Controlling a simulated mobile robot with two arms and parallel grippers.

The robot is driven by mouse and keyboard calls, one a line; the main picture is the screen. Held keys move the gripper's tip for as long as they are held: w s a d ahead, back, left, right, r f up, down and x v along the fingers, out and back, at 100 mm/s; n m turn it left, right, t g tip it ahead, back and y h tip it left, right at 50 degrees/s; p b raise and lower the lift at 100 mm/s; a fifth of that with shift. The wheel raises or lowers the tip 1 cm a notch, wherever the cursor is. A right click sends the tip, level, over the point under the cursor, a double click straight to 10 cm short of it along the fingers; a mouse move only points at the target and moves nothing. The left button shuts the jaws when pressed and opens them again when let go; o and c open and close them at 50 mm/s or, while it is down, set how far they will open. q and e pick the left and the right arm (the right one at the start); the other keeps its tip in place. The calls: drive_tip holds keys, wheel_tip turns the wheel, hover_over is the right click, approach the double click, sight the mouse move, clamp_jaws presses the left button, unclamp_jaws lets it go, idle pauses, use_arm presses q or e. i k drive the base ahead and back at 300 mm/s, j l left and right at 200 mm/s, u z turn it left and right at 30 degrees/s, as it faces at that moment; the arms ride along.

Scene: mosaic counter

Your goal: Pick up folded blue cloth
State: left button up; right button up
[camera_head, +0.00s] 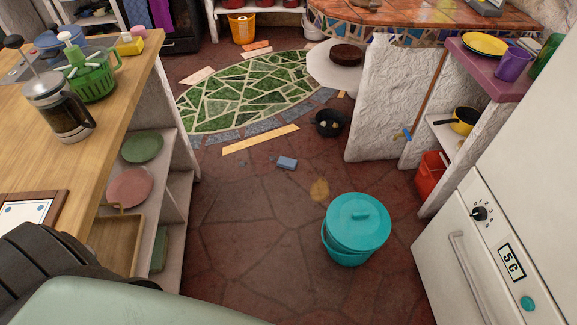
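A small blue rectangular item (287,163), which looks like the folded blue cloth, lies flat on the dark red stone floor, a little above the middle of the view. It is small in the picture, so its folds cannot be made out. Nothing covers it, and bare floor surrounds it. Neither of my grippers shows in the head view. Dark and pale green parts fill the lower left corner and look like my own body.
A turquoise lidded bucket (354,232) stands on the floor nearer me, right of the blue item. A black pot (329,123) stands beyond. A wooden counter (128,84) with shelves is left; a white oven (480,260) is right. Floor between is mostly clear.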

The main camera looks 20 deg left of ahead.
sight(290, 163)
drive_tip(key=i+j+z, duration=0.1)
drive_tip(key=i+j, duration=0.2)
drive_tip(key=i+j+z, duration=0.15)
drive_tip(key=i+j, duration=0.2)
drive_tip(key=j, duration=0.2)
